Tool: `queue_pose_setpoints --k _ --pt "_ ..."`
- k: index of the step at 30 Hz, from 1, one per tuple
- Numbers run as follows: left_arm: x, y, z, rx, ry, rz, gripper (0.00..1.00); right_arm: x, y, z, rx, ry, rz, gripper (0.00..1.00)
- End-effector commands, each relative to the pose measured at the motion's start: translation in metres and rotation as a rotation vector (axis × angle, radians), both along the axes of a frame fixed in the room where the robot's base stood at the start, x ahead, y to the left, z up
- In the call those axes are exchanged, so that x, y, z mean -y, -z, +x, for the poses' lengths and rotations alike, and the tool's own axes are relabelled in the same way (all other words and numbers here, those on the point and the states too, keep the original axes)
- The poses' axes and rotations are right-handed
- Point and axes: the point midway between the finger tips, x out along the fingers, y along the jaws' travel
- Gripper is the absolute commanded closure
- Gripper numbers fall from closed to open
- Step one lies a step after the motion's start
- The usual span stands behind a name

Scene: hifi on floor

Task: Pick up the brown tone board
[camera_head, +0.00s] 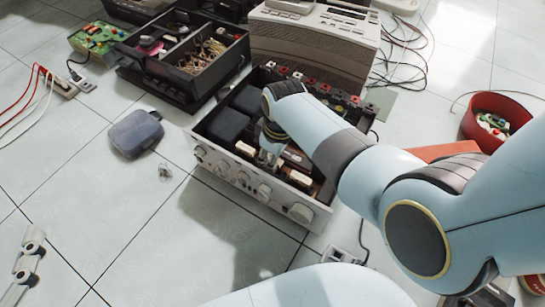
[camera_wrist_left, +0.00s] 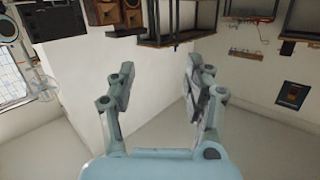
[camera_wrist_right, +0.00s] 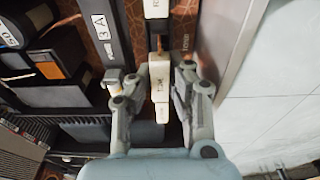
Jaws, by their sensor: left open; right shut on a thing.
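The open silver hi-fi amplifier (camera_head: 312,211) lies on the tiled floor with its inside showing. My right gripper (camera_head: 270,143) reaches down into it near the front panel. In the right wrist view its fingers (camera_wrist_right: 157,85) are closed around a pale, lettered tab (camera_wrist_right: 160,75), which appears to belong to the brown tone board. The gripper and pale parts hide most of that board, and its lower edge is out of sight. My left gripper (camera_wrist_left: 160,90) is open and empty, facing the room. Part of it shows at the lower left of the head view (camera_head: 28,262).
A black open unit (camera_head: 180,65) with compartments and a grey-beige device (camera_head: 315,45) stand behind the amplifier. A dark blue-grey pouch (camera_head: 135,134) lies left. A red bowl (camera_head: 500,112) holds small parts at right. Cables lie around. Floor in front left is clear.

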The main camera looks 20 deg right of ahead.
Motion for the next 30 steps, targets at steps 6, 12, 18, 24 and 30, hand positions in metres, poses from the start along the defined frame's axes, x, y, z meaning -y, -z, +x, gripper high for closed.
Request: queue_pose_setpoints --k 6,12,18,24,30 --pt "-0.006 0.038 -0.03 -0.225 -0.026 0.001 0.48 0.0 -0.02 0.002 0.005 0.0 0.0 1.0" --pt "-0.011 0.063 -0.054 -0.479 -0.052 0.006 0.48 0.0 -0.042 0.003 0.007 0.0 0.001 1.0" --pt "-0.013 0.051 -0.046 -0.622 -0.063 0.011 0.48 0.0 -0.059 0.002 0.004 0.0 0.001 1.0" --pt "-0.014 0.04 -0.046 -0.739 -0.07 0.016 0.48 0.0 -0.073 0.002 0.004 0.0 0.0 1.0" --pt "-0.014 0.032 -0.049 -0.81 -0.071 0.019 0.48 0.0 -0.08 0.001 0.002 0.0 0.0 1.0"
